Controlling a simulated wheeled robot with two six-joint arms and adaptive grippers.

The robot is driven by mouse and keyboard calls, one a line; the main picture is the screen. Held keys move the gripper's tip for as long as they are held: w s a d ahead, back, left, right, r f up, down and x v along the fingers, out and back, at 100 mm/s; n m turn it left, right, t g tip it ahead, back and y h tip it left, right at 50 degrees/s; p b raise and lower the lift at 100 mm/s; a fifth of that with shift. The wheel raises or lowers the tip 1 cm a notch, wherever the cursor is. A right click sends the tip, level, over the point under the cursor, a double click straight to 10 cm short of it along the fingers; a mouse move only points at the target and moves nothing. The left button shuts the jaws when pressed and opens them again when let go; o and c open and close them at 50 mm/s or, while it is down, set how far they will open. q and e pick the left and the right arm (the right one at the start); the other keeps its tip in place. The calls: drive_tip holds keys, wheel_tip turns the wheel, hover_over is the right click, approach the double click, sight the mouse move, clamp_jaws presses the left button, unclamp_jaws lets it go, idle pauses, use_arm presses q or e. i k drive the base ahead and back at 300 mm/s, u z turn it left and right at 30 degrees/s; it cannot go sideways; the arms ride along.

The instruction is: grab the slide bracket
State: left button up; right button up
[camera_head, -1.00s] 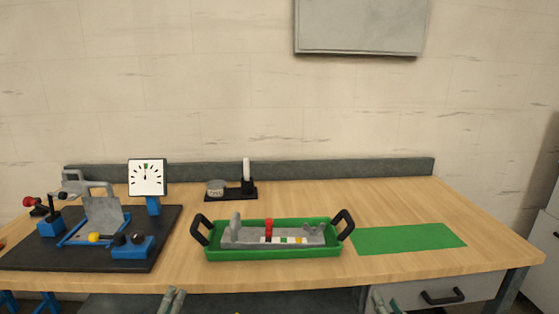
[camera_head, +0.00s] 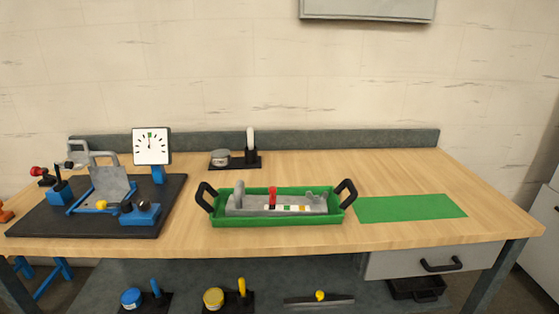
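A green tray (camera_head: 222,220) with two black handles stands on the table's middle. A long grey part (camera_head: 236,208) lies in it, with upright posts, a red piece (camera_head: 273,196) and small coloured blocks along its front. On the left, a grey angled plate with a handle (camera_head: 110,182) leans in a blue frame (camera_head: 72,209) on a dark board (camera_head: 40,222). I cannot tell for sure which grey part is the slide bracket. Neither of my grippers is in view.
A small black stand (camera_head: 236,162) with a white upright piece is at the back. A green mat (camera_head: 410,207) lies bare on the right. Below, a shelf (camera_head: 275,275) holds blue and yellow items beside a drawer (camera_head: 410,264).

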sight(239, 204)
drive_tip(key=z, duration=2.25)
drive_tip(key=i, duration=1.5)
drive_tip(key=u, duration=2.35)
